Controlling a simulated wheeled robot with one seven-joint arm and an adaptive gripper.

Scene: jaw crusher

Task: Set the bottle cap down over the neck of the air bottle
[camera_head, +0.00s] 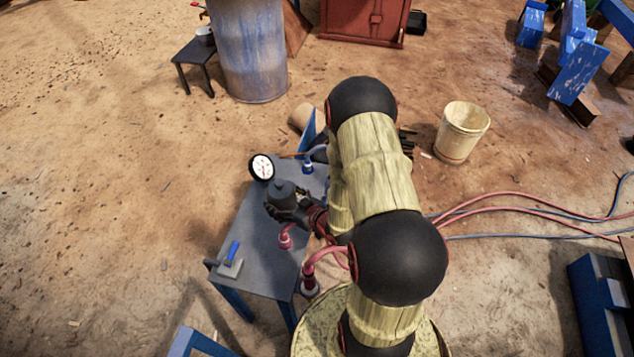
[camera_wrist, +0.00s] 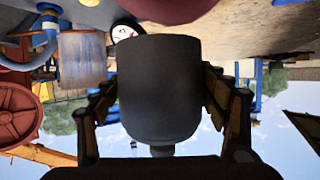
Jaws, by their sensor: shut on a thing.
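My gripper (camera_head: 290,208) is shut on a dark grey bottle cap (camera_head: 283,188), above the small grey table (camera_head: 250,215). In the wrist view, which is upside down, the cap (camera_wrist: 160,90) is a broad cylinder with a small knob, between the two fingers of my gripper (camera_wrist: 160,100). A dark red rounded thing (camera_wrist: 175,8) is cut off at the top edge of that view, on the side of the cap away from the knob. I cannot tell whether it is the air bottle. No bottle neck shows clearly; my gripper and arm hide part of the table.
A round gauge (camera_head: 262,167) stands beside the cap. A blue hose fitting (camera_head: 308,166), a pink hose fitting (camera_head: 286,239) and a blue-handled tool (camera_head: 231,258) are on the table. A bucket (camera_head: 462,132) stands right; a barrel (camera_head: 248,55) stands behind.

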